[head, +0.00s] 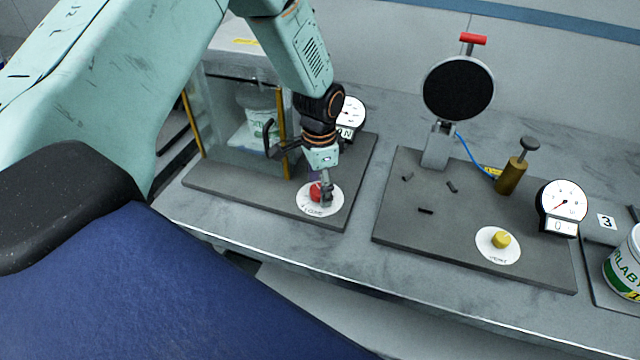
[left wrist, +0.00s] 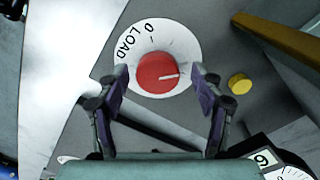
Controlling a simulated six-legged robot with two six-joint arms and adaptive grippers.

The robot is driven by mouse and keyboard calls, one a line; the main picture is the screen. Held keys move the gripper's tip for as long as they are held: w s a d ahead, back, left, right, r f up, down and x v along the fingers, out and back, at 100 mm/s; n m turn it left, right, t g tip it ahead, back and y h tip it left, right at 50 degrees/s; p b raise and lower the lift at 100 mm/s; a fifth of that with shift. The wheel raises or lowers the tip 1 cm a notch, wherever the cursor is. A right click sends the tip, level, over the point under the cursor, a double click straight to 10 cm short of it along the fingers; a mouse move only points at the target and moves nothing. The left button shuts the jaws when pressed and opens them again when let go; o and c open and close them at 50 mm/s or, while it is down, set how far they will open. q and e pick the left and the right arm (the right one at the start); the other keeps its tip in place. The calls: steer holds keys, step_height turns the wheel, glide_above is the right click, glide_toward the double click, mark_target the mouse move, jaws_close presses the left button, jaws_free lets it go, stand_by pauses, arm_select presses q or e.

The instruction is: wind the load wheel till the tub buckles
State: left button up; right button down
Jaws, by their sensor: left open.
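The load wheel is a red knob (left wrist: 157,73) on a white dial marked LOAD and 0; its pale pointer line points right in the left wrist view. In the head view the red wheel (head: 316,191) sits on its white plate (head: 333,207), partly covered by my left gripper (head: 326,193). In the left wrist view my left gripper (left wrist: 160,72) is open, one finger at each side of the wheel; contact cannot be told. The white tub (head: 262,123) stands upright behind clear panels and looks unbuckled. A round gauge (head: 350,111) beside it is partly hidden by my arm.
A small yellow knob (left wrist: 240,83) lies right of the wheel. To the right, another board (head: 400,225) carries a black disc (head: 458,88), a brass cylinder (head: 511,176), a gauge (head: 562,203) and a yellow vent knob (head: 501,240). Yellow posts (head: 192,122) edge the tub's enclosure.

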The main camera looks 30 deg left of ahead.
arm_select(q)
steer(key=shift+f, duration=0.15)
steer(key=shift+d+r, duration=0.2)
steer(key=shift+d, duration=0.1)
steer(key=shift+c, duration=0.3)
steer(key=shift+s, duration=0.1)
steer(key=shift+c, duration=0.8)
steer(key=shift+a+f, duration=0.15)
steer(key=shift+a, duration=0.1)
steer(key=c, duration=0.4)
steer(key=shift+w, duration=0.2)
steer(key=c, duration=0.5)
